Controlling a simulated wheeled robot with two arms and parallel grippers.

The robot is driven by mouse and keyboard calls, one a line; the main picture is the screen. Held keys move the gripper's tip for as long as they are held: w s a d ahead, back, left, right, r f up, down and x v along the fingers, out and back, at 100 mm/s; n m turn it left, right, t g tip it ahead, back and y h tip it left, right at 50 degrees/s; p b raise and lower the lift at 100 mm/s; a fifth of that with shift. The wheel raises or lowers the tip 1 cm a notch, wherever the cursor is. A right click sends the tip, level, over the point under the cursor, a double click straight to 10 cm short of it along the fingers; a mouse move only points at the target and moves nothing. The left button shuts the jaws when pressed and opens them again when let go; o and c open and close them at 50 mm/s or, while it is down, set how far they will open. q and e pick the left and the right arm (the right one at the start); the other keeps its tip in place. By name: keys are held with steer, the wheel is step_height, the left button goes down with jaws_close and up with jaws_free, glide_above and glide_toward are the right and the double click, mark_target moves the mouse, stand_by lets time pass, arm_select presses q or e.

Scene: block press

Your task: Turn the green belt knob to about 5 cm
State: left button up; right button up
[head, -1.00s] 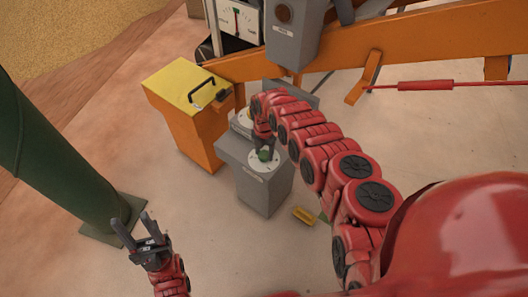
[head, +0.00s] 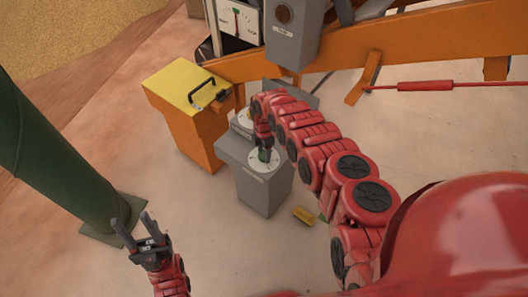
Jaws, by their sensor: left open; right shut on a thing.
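The green belt knob (head: 264,156) sits on a pale round dial (head: 256,166) on top of a grey control box (head: 260,193). My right gripper (head: 264,147) reaches down from above and is shut on the knob, hiding much of it. The dial's marks are too small to read. My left gripper (head: 139,226) is open and empty at the lower left, well apart from the box. A gauge (head: 236,19) with a red needle near the middle of its scale shows at the top.
A yellow-topped orange box (head: 186,88) with a black handle stands left of the control box. An orange beam (head: 430,45) runs behind. A green post (head: 60,160) stands at left.

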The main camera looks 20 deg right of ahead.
steer(key=m, duration=0.5)
steer(key=shift+r+m+p, duration=0.1)
steer(key=shift+m+p, duration=0.2)
steer(key=m, duration=0.6)
steer(key=shift+p, duration=0.35)
steer(key=m, duration=0.4)
steer(key=shift+m, duration=0.4)
steer(key=m, duration=0.5)
steer(key=shift+m, duration=0.6)
steer(key=o, duration=1.4)
steer(key=shift+c, duration=0.2)
